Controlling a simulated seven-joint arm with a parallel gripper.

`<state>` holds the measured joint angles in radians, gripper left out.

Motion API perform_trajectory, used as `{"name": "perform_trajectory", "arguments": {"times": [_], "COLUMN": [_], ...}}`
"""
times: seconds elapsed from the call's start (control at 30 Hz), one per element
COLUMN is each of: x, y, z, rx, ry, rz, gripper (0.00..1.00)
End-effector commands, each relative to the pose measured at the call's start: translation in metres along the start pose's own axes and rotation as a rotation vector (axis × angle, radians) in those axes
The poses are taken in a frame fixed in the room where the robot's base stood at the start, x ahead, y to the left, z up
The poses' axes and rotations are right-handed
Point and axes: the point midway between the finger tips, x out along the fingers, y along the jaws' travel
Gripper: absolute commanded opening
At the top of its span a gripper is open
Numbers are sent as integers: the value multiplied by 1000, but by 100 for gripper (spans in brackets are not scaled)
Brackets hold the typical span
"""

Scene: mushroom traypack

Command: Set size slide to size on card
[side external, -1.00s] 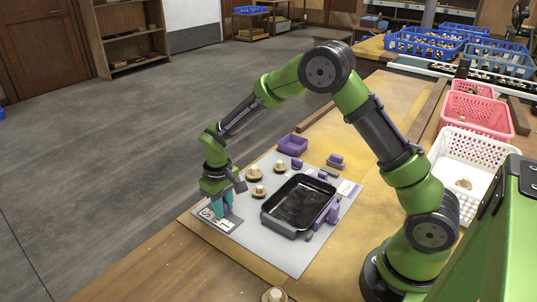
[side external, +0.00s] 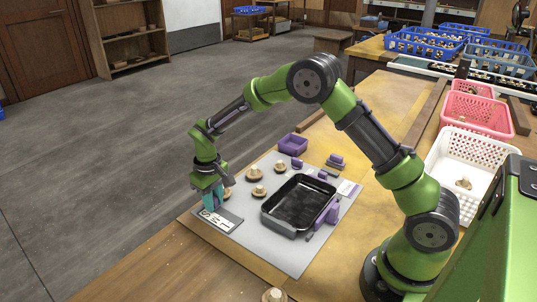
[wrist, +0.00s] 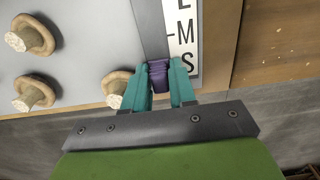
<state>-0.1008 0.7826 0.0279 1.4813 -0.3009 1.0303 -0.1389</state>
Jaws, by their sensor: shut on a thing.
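The size scale is a grey plate with a dark track and a white letter strip (wrist: 183,42). In the wrist view the strip shows M, S and a partly cut-off letter above. In the side view the scale (side external: 228,222) lies at the mat's front left corner. The purple size slide (wrist: 159,72) sits in the track beside the S. My gripper (wrist: 162,90) is shut on the slide with its teal fingers; in the side view the gripper (side external: 212,202) hides it. A small white card (side external: 347,188) lies at the mat's right; its print is too small to read.
A purple bin (side external: 292,144) and small purple blocks (side external: 335,160) lie behind. White (side external: 455,150) and pink baskets stand at the right.

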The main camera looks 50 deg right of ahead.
Motion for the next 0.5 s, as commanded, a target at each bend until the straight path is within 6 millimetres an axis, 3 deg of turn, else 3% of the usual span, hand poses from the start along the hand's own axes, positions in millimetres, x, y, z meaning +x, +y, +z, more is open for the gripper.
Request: {"name": "perform_trajectory", "arguments": {"times": [0.03,0.07,0.2,0.5], "x": [-1,-1,-1,-2], "y": [-1,-1,-1,0], "z": [-2,-2,-2,-1], "rx": [-3,-3,-2,-1], "ry": [8,9,7,5], "rz": [-1,-1,-1,0], "gripper": [8,28,50,51]}}
